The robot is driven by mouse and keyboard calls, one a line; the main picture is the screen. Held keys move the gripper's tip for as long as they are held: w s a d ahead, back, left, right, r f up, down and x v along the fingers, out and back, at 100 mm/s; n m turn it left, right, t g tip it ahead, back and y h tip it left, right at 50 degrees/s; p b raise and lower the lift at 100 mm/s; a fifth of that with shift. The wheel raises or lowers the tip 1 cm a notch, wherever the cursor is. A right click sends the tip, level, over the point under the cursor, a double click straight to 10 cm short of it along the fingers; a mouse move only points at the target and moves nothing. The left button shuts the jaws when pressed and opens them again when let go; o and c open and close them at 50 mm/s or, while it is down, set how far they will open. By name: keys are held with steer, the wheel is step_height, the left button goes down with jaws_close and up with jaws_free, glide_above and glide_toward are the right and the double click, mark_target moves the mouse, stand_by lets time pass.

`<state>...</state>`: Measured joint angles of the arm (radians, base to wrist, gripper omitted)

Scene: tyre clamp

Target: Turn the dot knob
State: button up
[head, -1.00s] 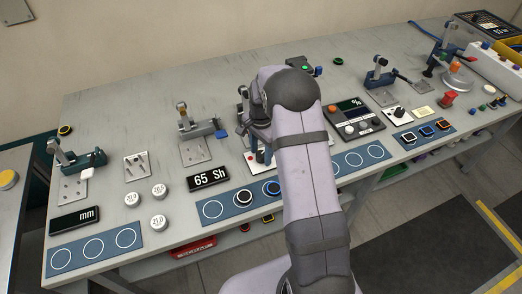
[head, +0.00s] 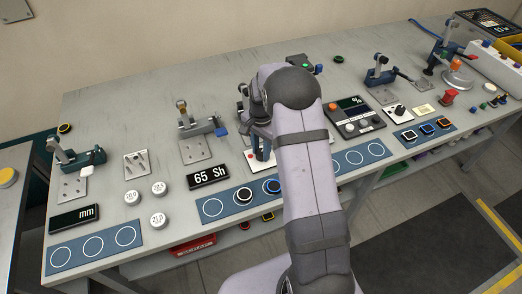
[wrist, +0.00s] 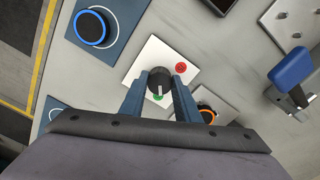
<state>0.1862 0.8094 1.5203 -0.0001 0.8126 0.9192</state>
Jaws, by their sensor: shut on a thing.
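The dot knob (wrist: 159,79) is a round black knob on a white plate (wrist: 152,55). A red dot (wrist: 180,67) lies to its upper right and a green mark (wrist: 158,98) just below it in the wrist view. A pale pointer line on the knob points down toward the green mark. My gripper (wrist: 159,84) is shut on the knob, with one blue-grey finger on each side. In the head view the white plate (head: 252,158) shows only in part, because my arm hides the knob.
An orange-ringed black knob (wrist: 207,114) is close beside my right finger. A blue-ringed black part (wrist: 92,27) sits on a blue mat. A clamp with a blue handle (wrist: 292,67) stands at the right. A 65 Sh display (head: 208,176) is left of my arm.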

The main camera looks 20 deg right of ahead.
mark_target(261, 152)
steer(key=n+b, duration=0.1)
steer(key=n, duration=0.9)
steer(key=shift+r, duration=0.1)
steer(key=shift+w, duration=0.1)
stand_by(0.5)
steer(key=o, duration=1)
steer(key=shift+o, duration=0.2)
steer(key=shift+b, duration=0.3)
steer(key=shift+r+b, duration=1.1)
steer(key=shift+r, duration=2.55)
